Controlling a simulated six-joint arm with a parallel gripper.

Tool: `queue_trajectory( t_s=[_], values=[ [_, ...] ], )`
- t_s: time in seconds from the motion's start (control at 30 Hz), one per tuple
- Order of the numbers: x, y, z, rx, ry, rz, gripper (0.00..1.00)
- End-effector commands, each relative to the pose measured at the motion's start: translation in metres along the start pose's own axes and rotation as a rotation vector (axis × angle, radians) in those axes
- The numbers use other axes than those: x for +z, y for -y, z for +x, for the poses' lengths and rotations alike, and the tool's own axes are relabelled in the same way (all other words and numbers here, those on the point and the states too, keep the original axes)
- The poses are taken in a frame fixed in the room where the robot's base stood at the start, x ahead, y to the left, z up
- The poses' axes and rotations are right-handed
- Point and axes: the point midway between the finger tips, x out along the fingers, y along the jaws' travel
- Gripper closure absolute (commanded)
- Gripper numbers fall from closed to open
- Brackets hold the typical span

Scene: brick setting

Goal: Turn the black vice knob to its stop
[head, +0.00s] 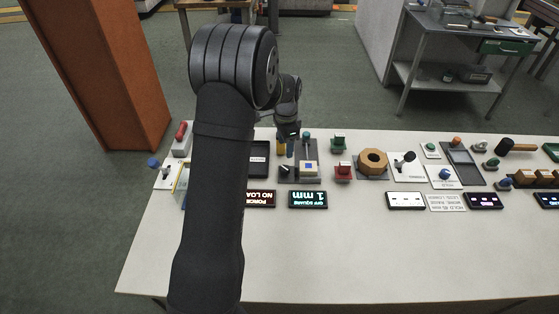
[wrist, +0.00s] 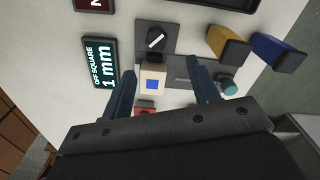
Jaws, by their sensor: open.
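The black knob (wrist: 155,38) has a white pointer line and sits on a dark grey plate, just beyond my fingertips in the wrist view. In the head view the knob (head: 285,171) is small, at the left of the vice fixture (head: 308,179). A cream block (wrist: 152,78) with a blue square shows between my fingers, next to the knob. My gripper (wrist: 161,70) is open, with nothing seen held; its height above the block is hard to tell. In the head view my gripper (head: 287,136) is over the back of the fixture, partly hidden by my wrist.
A lit display (wrist: 98,64) reads "OFF SQUARE 1 mm". A teal knob (wrist: 229,86) is close by my right finger. Yellow (wrist: 228,45) and blue (wrist: 277,52) blocks stand at the right. More fixtures line the table; its front (head: 380,255) is clear.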

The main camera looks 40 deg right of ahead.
Motion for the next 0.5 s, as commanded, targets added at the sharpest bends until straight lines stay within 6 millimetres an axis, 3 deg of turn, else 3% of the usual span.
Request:
queue_trajectory(
  t_s=[0.03, 0.1, 0.23, 0.37, 0.5],
  values=[
    [0.0, 0.001, -0.022, -0.006, -0.004, 0.074, 0.45],
    [0.001, -0.001, -0.044, -0.005, -0.003, 0.173, 0.45],
    [0.003, -0.004, -0.069, -0.001, 0.0, 0.293, 0.45],
    [0.004, -0.005, -0.073, 0.002, 0.001, 0.333, 0.45],
    [0.004, -0.006, -0.055, 0.004, 0.002, 0.334, 0.45]
  ],
)
